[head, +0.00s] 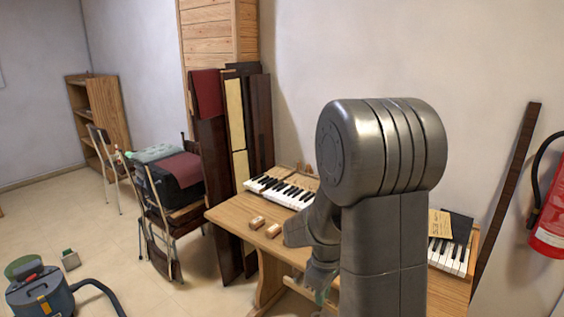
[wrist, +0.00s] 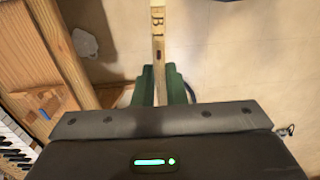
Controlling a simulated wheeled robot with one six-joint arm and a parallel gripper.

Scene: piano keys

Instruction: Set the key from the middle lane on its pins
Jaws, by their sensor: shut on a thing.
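My gripper (wrist: 160,82) shows in the wrist view with its green fingers shut on a long pale wooden key (wrist: 157,30). The key carries dark lettering that looks like "B1" and a small dark reddish mark near the fingers. It points away from the gripper, over the floor beside the wooden table. In the head view my arm hides most of the gripper. The keyboard (head: 285,191) lies on the table (head: 236,211), and its white and black keys also show at the lower left of the wrist view (wrist: 14,142). The pins and the lanes cannot be made out.
Two small wooden blocks (head: 257,223) sit on the table's left part. More keys (head: 447,258) lie at the right, with a yellow paper (head: 440,224) above them. A loaded chair (head: 165,220) stands left of the table. A red extinguisher (head: 548,220) hangs at far right.

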